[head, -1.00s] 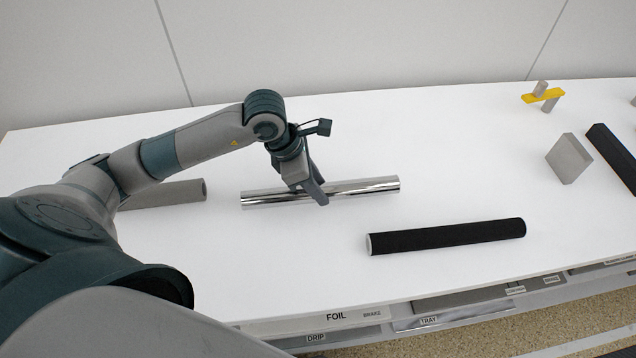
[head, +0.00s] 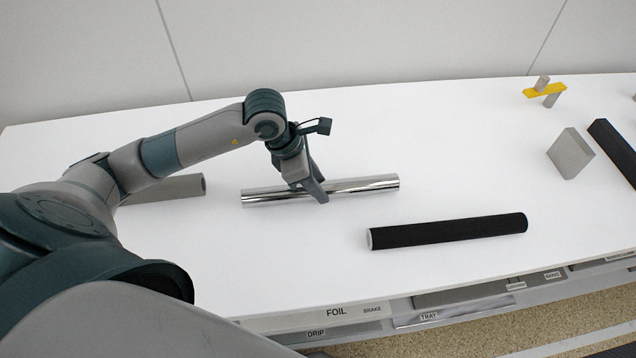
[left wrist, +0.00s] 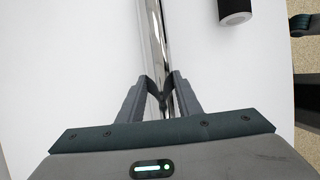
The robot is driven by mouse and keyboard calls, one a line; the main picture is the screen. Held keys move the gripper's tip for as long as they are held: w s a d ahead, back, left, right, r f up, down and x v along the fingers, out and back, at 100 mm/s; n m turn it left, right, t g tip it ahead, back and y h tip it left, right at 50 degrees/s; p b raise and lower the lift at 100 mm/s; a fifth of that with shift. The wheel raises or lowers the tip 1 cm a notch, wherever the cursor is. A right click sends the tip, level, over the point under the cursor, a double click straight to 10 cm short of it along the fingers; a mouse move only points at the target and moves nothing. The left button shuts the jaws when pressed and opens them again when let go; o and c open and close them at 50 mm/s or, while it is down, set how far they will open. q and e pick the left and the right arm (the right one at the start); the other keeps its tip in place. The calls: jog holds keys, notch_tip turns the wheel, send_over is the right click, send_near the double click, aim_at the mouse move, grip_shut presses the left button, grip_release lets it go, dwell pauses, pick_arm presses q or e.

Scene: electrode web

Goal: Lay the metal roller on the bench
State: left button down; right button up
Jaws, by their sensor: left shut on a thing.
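The shiny metal roller (head: 358,185) lies along the middle of the white bench (head: 270,260) in the head view, or very close above it; I cannot tell whether it touches. My left gripper (head: 318,190) comes down from above and is shut around the roller near its middle. In the left wrist view the roller (left wrist: 155,35) runs between the two fingers (left wrist: 163,95). My right gripper is not in view.
A black roller (head: 447,231) lies to the front right. A grey tube (head: 185,188) lies at the left, partly behind my arm. A grey block (head: 570,154), another black bar (head: 612,150) and a yellow piece with grey pegs (head: 545,91) stand at the right.

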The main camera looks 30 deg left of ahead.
pick_arm(q)
jog(key=shift+f+b, duration=0.4)
grip_release()
dwell(0.4)
jog(key=shift+r+p, duration=2.55)
jog(key=shift+r, duration=2.45)
jog(key=b+v, duration=0.3)
jog(key=v, duration=1.4)
jog(key=shift+s, duration=0.15)
jog(key=shift+r, duration=0.2)
